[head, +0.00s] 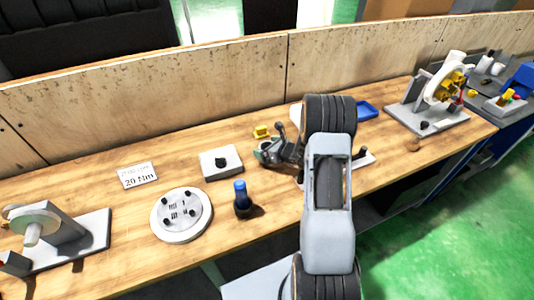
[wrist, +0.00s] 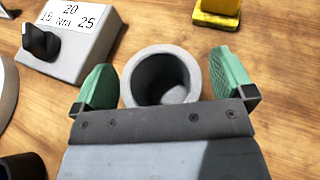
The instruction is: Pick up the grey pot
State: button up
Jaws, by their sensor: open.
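The grey pot (wrist: 136,78), round and open at the top, stands upright on the wooden bench (wrist: 270,75) in the wrist view. My gripper (wrist: 162,60) is open, with one green finger pad left of the pot and one right of it. A gap shows between each pad and the pot. The pot's near lower part is hidden by the gripper body. In the head view my gripper (head: 276,150) is low over the bench, and I cannot make out the pot there.
A grey box with a black knob (head: 221,160) stands left of my gripper, and a yellow block (head: 262,132) behind it. A blue-topped tool (head: 241,190) and a round plate with pegs (head: 172,226) are nearer the front. A blue tray (head: 367,109) lies right. Wooden panels (head: 200,90) close the back.

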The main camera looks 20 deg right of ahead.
jog(key=shift+c, duration=0.2)
jog(key=c, duration=0.9)
jog(key=shift+o, duration=0.2)
jog(key=shift+r, duration=0.1)
